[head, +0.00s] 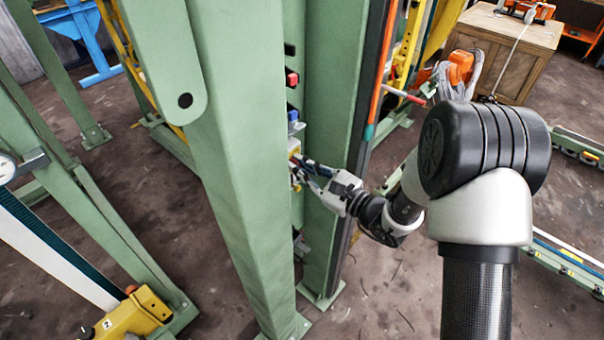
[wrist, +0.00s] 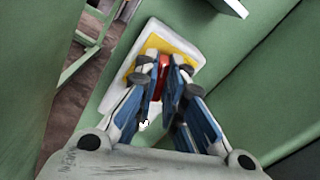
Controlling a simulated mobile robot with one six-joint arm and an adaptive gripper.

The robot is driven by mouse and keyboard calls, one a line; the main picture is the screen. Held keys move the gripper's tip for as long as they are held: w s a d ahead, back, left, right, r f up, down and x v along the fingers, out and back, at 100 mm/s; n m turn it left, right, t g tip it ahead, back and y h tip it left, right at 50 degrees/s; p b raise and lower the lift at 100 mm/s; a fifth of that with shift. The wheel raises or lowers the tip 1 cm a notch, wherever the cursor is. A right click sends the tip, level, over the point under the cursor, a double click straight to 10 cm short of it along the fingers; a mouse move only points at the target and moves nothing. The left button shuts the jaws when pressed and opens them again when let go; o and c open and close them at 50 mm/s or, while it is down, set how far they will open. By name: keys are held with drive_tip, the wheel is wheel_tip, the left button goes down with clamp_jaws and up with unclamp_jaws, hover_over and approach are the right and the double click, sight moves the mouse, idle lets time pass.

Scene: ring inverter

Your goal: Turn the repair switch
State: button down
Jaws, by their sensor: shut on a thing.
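The repair switch is a white box with a yellow face (wrist: 186,53) and a red handle (wrist: 161,72), mounted on a green machine post. My gripper (wrist: 163,76) is shut on the red handle, with a fingertip on each side of it in the wrist view. The fingers cover much of the handle, so its exact angle is hard to tell. In the head view my gripper (head: 298,172) reaches in from the right to the yellow switch box (head: 294,147), which is mostly hidden behind the front green post.
A wide green post (head: 235,170) stands just left of the gripper, and another green post (head: 333,130) stands close behind it. A red button (head: 292,79) and a blue part (head: 293,115) sit above the switch. Open floor (head: 390,300) lies at lower right.

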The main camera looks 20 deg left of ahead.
drive_tip(key=shift+s+a+f+n+b, duration=0.15)
drive_tip(key=shift+n+b, duration=1.05)
drive_tip(key=shift+n, duration=2.2)
drive_tip(key=shift+d+f+n+b, duration=0.1)
drive_tip(key=shift+n+b, duration=1.05)
drive_tip(key=shift+n, duration=2.25)
drive_tip(key=c, duration=1.7)
unclamp_jaws()
drive_tip(key=v, duration=1.2)
drive_tip(key=shift+s, duration=0.1)
